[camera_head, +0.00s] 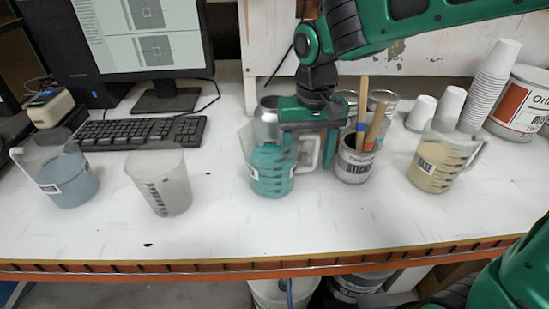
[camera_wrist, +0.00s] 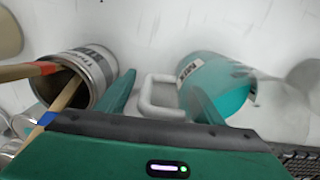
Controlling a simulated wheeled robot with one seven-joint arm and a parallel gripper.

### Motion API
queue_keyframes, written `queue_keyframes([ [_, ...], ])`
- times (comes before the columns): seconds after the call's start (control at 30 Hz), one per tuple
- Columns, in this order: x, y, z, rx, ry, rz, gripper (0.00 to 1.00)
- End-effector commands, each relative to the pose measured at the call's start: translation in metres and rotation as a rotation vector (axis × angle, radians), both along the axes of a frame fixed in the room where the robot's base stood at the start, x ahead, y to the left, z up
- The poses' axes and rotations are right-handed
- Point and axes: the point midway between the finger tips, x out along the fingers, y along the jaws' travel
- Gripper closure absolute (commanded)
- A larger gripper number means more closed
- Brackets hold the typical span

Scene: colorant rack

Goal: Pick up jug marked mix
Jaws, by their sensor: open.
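The jug marked mix (camera_head: 268,178) stands upright on the white table, with teal liquid inside and its white handle facing right. In the wrist view the jug (camera_wrist: 222,80) shows its MIX label, and its handle (camera_wrist: 148,98) appears between my two fingers. My gripper (camera_head: 308,150) is above the handle, pointing down, with its fingers open on either side of it. The gripper (camera_wrist: 161,95) is not closed on anything. Whether the fingers touch the handle cannot be told. The gripper hides part of the jug's upper right side.
A can of stir sticks (camera_head: 353,165) stands close right of the handle. Metal cans (camera_head: 266,118) are behind. A jug of beige liquid (camera_head: 432,172) is farther right. An empty clear cup (camera_head: 168,190) and a blue-liquid jug (camera_head: 70,182) are left. The front table strip is clear.

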Motion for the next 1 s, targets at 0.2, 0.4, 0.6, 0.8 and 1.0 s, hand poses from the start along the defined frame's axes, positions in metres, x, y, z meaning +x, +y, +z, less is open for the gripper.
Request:
queue_keyframes([
  [0.2,0.0001,0.0001,0.0000,0.000,0.000,0.000,0.46],
  [0.4,0.0002,-0.0001,0.0001,0.000,0.000,0.000,0.94],
  [0.6,0.0006,0.0000,0.0007,0.000,-0.001,-0.001,1.00],
  [0.8,0.0006,-0.0002,0.0015,0.000,-0.001,-0.001,1.00],
  [1.0,0.0008,0.0001,0.0074,0.001,-0.002,-0.001,1.00],
])
